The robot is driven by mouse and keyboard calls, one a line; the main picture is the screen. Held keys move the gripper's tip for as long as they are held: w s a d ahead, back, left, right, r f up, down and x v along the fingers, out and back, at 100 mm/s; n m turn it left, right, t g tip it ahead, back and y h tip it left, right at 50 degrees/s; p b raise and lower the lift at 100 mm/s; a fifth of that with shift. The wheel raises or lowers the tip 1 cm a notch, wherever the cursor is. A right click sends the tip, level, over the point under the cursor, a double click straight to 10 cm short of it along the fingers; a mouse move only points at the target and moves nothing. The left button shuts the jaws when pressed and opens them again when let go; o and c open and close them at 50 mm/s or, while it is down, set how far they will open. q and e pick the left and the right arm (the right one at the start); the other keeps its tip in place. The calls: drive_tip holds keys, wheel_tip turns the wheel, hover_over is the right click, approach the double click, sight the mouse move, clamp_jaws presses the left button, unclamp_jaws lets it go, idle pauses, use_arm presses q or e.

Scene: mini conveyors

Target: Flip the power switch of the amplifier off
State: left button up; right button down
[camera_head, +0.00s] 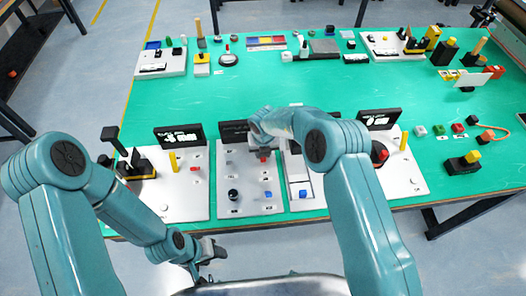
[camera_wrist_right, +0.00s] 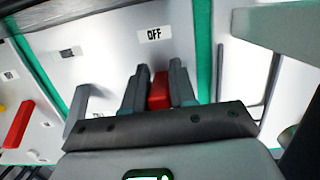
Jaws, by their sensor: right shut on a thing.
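The amplifier is a light grey panel (camera_head: 235,160) with a dark sign behind it, black and blue knobs and a red switch lever (camera_head: 264,154). My right gripper (camera_wrist_right: 159,82) is shut on the red switch lever (camera_wrist_right: 159,92), with one finger on each side of it. An "OFF" label (camera_wrist_right: 155,34) shows on the panel just beyond the fingertips. In the head view my right forearm and wrist cover part of the panel and the fingers. My left gripper (camera_head: 212,250) hangs in front of the table's near edge, away from the panels; its finger opening is unclear.
Similar panels stand close on both sides: one at the left (camera_head: 185,195) and one at the right (camera_head: 405,175). Another red lever (camera_wrist_right: 18,125) shows in the wrist view. The middle of the green table (camera_head: 290,85) is clear; small devices line its back.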

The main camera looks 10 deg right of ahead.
drive_tip(key=shift+w+r, duration=0.2)
drive_tip(key=c, duration=1)
unclamp_jaws()
drive_tip(key=shift+s+f, duration=0.1)
drive_tip(key=shift+r, duration=0.45)
wheel_tip(320, 180, up, 15)
drive_tip(key=s+b, duration=0.2)
drive_tip(key=shift+s+r+b, duration=0.15)
drive_tip(key=shift+s+b, duration=0.2)
